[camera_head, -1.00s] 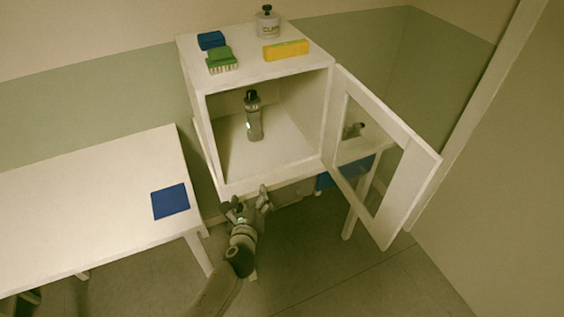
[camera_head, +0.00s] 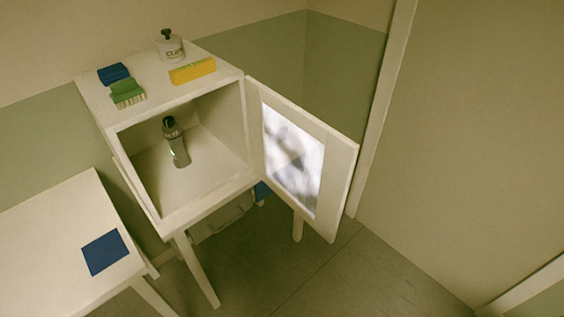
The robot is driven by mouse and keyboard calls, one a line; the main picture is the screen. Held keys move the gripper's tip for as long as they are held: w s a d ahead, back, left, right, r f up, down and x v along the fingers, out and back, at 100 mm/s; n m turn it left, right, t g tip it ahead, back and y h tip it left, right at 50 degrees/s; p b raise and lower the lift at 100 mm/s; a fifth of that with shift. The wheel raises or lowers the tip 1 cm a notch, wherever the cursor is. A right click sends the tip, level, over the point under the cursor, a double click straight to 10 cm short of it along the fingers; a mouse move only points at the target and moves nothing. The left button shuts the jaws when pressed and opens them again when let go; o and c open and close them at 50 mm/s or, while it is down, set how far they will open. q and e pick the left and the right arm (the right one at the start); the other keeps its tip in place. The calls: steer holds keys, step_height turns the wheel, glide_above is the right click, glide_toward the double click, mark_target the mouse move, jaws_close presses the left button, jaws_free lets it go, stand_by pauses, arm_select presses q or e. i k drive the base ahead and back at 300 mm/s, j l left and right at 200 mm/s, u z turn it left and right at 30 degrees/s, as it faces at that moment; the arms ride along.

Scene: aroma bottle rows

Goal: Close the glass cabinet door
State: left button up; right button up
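The white cabinet (camera_head: 202,210) stands in the left half of the view. Its glass door (camera_head: 338,180) is hinged at the cabinet's right front edge and swung open to the right. The door's white frame surrounds a glass pane (camera_head: 292,158) that shows a bright, blurred whitish reflection. Inside the open cabinet a grey bottle with a dark cap (camera_head: 175,143) stands on the floor of the compartment. Neither of my grippers shows in the head view now.
On the cabinet's top are a blue item (camera_head: 113,73), a green brush (camera_head: 127,92), a yellow block (camera_head: 192,70) and a jar (camera_head: 171,46). A white table (camera_head: 50,220) with a blue square (camera_head: 104,252) is at left. The floor (camera_head: 330,280) right of the cabinet is clear.

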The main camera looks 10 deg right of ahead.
mark_target(341, 153)
steer(key=i+l+u, duration=0.1)
steer(key=l+u, duration=0.15)
steer(key=u, duration=0.15)
steer(key=i+l+u, duration=0.1)
steer(key=l+u, duration=0.5)
steer(key=u, duration=0.25)
steer(key=l+u, duration=0.15)
steer(key=l, duration=0.8)
steer(key=k+l+u, duration=0.1)
steer(key=l, duration=0.85)
